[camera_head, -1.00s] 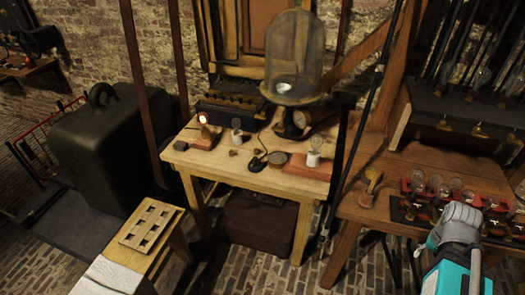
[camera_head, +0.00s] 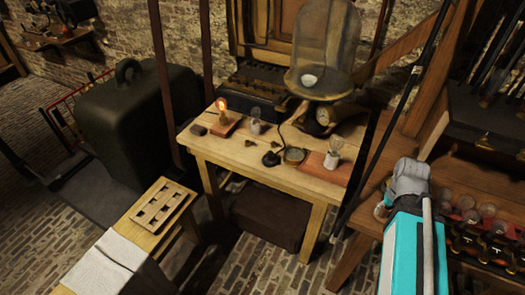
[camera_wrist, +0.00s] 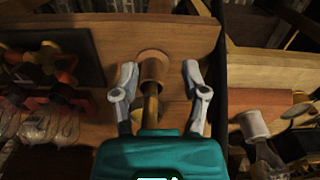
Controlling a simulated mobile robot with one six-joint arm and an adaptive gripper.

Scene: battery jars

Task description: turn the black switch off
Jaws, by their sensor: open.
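A small black piece with a thin curved stem (camera_head: 272,158) stands on the pale wooden table (camera_head: 240,160); it looks like the black switch, but its setting is too small to read. A bulb (camera_head: 222,106) at the table's left glows orange. My gripper (camera_head: 410,170) is at the right, over the darker bench, apart from the black piece. In the wrist view my gripper (camera_wrist: 158,80) is open, its fingers spread on either side of a brass and wooden post (camera_wrist: 152,68). I cannot tell the height between them. The black piece is not clear in that view.
A glass dome (camera_head: 322,45) stands at the table's back right. An unlit bulb on a white socket (camera_head: 333,160) and a round brass dish (camera_head: 293,155) are near the black piece. Red-based bulbs (camera_head: 470,215) line the right bench. A dark upright pole (camera_head: 385,120) separates bench and table.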

